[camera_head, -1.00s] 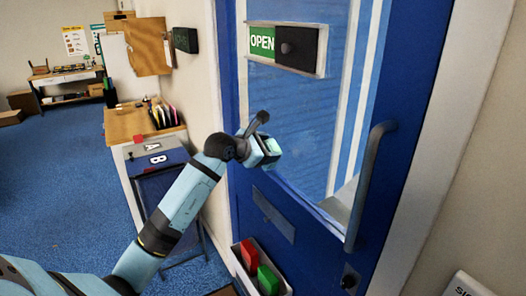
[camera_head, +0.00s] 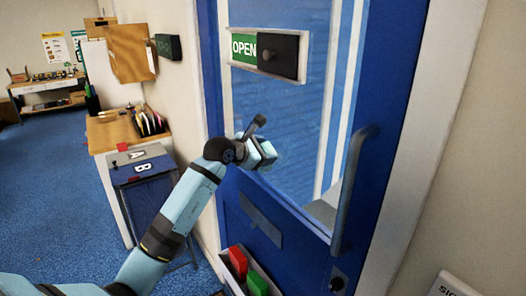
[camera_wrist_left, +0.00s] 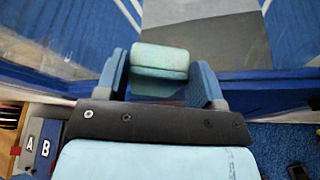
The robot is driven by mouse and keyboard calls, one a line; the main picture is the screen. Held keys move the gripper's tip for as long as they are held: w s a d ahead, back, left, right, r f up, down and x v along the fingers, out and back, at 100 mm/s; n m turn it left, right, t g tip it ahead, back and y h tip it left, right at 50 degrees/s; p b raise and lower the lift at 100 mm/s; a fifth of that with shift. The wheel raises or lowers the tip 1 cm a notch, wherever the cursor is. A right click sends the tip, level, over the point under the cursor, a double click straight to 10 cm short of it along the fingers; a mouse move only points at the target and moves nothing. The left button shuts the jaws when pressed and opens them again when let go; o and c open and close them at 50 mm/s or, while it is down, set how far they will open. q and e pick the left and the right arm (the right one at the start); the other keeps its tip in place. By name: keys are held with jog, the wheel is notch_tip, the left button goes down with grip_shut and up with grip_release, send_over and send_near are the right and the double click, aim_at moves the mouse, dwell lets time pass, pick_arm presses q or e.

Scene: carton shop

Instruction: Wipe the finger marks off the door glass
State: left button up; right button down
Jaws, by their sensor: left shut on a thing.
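The blue door (camera_head: 290,222) has a tall glass pane (camera_head: 290,110) with white vertical strips behind it or on it. I cannot make out clear finger marks on the glass. My left gripper (camera_head: 265,151) is in front of the lower left part of the pane. It is shut on a pale green pad (camera_wrist_left: 160,57), which sits between its two fingers in the left wrist view. The glass lies just beyond the pad; I cannot tell whether they touch. My right gripper is not in view.
A sign holder with a green OPEN plate (camera_head: 243,48) and a dark slider is on the upper glass. A long grey handle (camera_head: 346,190) stands out at the right. A bin with red and green blocks (camera_head: 238,262) is low on the left. A desk (camera_head: 112,130) stands further left.

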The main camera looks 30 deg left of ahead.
pick_arm(q)
jog(key=shift+w+d, duration=0.2)
jog(key=shift+w, duration=0.25)
jog(key=shift+w+d, duration=0.2)
jog(key=shift+w, duration=0.25)
jog(key=shift+d, duration=0.1)
jog(key=shift+s+d, duration=0.4)
jog(key=shift+d, duration=0.5)
jog(key=shift+s+d, duration=0.4)
jog(key=shift+d, duration=0.45)
jog(key=shift+w+a+r, duration=0.1)
jog(key=shift+a, duration=0.05)
jog(key=shift+w+a+b, duration=0.15)
jog(key=shift+a+b, duration=0.3)
jog(key=shift+b, duration=0.1)
jog(key=shift+w+a+b, duration=0.25)
jog(key=shift+w+a, duration=0.05)
jog(key=shift+a, duration=0.4)
jog(key=shift+w+a+b, duration=0.2)
jog(key=shift+w+a, duration=0.1)
jog(key=shift+a, duration=0.35)
jog(key=shift+s, duration=0.1)
